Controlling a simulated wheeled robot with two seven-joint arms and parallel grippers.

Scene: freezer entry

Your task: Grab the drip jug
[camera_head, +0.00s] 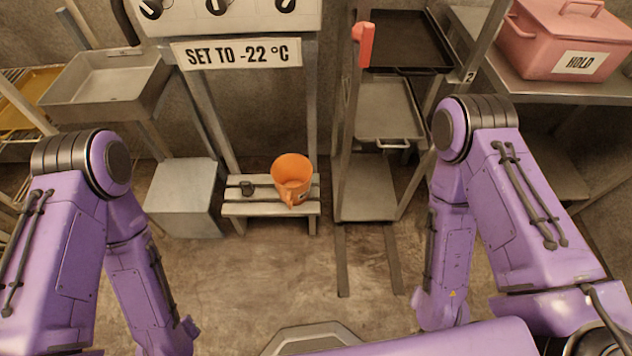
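The drip jug looks to be the orange cup-shaped vessel (291,177). It stands upright on a low slatted stand (270,209), toward the stand's right side, with its open top facing up. A handle or spout seems to show low on its front. Both purple arms are folded at the left and right of the camera_head view, well apart from the jug. Neither gripper can be seen; the arms run down toward the bottom of the picture.
A small dark object (247,188) lies on the stand beside the jug. A grey box (186,197) stands left of it. A tray rack (365,190) with a red latch (364,44) stands right. A sign (237,54) reads "SET TO -22 °C". The floor in front is clear.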

